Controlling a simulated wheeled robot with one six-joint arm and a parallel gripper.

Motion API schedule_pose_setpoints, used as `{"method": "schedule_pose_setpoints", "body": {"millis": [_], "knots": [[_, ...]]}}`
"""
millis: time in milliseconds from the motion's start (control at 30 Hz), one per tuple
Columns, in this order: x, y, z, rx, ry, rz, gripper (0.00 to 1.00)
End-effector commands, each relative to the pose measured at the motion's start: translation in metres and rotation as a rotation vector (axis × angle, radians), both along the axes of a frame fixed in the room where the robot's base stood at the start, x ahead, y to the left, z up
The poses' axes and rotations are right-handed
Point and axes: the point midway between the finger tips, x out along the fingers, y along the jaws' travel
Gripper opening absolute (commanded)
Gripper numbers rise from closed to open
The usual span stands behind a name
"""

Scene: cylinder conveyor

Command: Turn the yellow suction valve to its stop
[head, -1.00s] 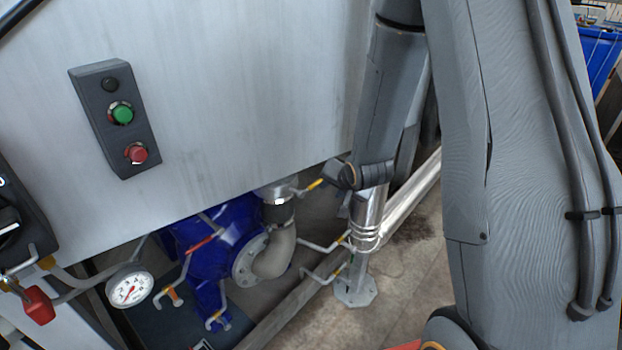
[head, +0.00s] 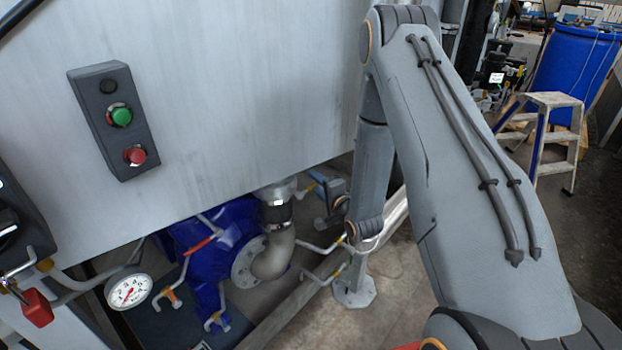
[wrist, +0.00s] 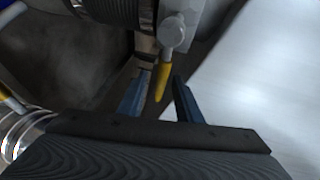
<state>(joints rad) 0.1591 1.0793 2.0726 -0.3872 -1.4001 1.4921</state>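The yellow suction valve handle (wrist: 164,82) hangs from a grey valve body (wrist: 172,34) in the wrist view. Its lower end lies between the two blue fingers of my gripper (wrist: 162,78). The fingers are open, one on each side of the handle, with a visible gap at the right finger; contact at the left finger cannot be told. In the head view my gripper (head: 317,184) is at the pipework under the grey panel and largely covers the handle.
A grey panel (head: 230,90) with green and red buttons overhangs the blue pump (head: 215,235). A grey pipe elbow (head: 275,255) and a pressure gauge (head: 128,291) sit nearby. Bright metal piping (head: 390,225) runs behind my arm. A step stool (head: 545,125) stands far right.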

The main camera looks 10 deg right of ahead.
Motion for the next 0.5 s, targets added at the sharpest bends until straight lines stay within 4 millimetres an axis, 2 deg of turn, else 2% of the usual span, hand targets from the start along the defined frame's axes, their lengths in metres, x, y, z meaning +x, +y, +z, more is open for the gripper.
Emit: {"method": "schedule_pose_setpoints", "body": {"millis": [233,500], "knots": [[0.031,0.007,-0.005,-0.001,0.0,0.0,0.32],[0.039,0.009,-0.007,-0.001,0.0,0.0,0.32]]}}
